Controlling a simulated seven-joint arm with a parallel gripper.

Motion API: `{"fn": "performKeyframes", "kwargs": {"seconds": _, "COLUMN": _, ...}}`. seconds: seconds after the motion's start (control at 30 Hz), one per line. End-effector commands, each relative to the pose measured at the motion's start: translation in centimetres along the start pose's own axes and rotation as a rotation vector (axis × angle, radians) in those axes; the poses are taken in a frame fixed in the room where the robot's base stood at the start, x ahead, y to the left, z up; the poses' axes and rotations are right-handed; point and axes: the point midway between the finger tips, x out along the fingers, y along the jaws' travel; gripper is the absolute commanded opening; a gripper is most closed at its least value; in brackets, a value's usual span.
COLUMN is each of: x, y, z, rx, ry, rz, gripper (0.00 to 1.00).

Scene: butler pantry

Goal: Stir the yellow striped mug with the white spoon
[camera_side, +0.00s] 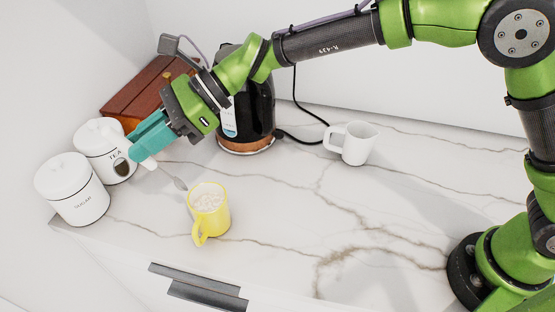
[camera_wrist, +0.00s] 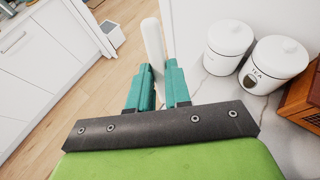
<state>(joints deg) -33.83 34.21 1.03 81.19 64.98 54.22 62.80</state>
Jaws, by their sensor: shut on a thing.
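The yellow mug (camera_side: 220,220) stands upright near the counter's front edge in the side view, with pale, frothy contents and its handle toward the front. I cannot make out clear stripes at this size. My gripper (camera_side: 146,146) is shut on the white spoon (camera_side: 151,164), up and left of the mug. The spoon slants down to the right, and its grey bowl end (camera_side: 180,184) is just left of the mug's rim, outside it. In the wrist view the spoon's white handle (camera_wrist: 153,42) stands between the teal fingers (camera_wrist: 158,82). The mug is not in that view.
White sugar (camera_side: 77,197) and tea (camera_side: 117,170) canisters stand at the left, close to my gripper. A wooden box (camera_side: 140,92) and black kettle (camera_side: 262,105) are behind. A white jug (camera_side: 357,149) stands right. The marble counter (camera_side: 290,225) right of the mug is clear.

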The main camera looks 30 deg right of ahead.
Motion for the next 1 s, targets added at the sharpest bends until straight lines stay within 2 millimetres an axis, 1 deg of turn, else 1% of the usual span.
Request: {"fn": "performKeyframes", "kwargs": {"seconds": 1.0, "x": 0.0, "y": 0.0, "z": -8.2, "rx": 0.002, "ry": 0.001, "rz": 0.0, "gripper": 0.0}}
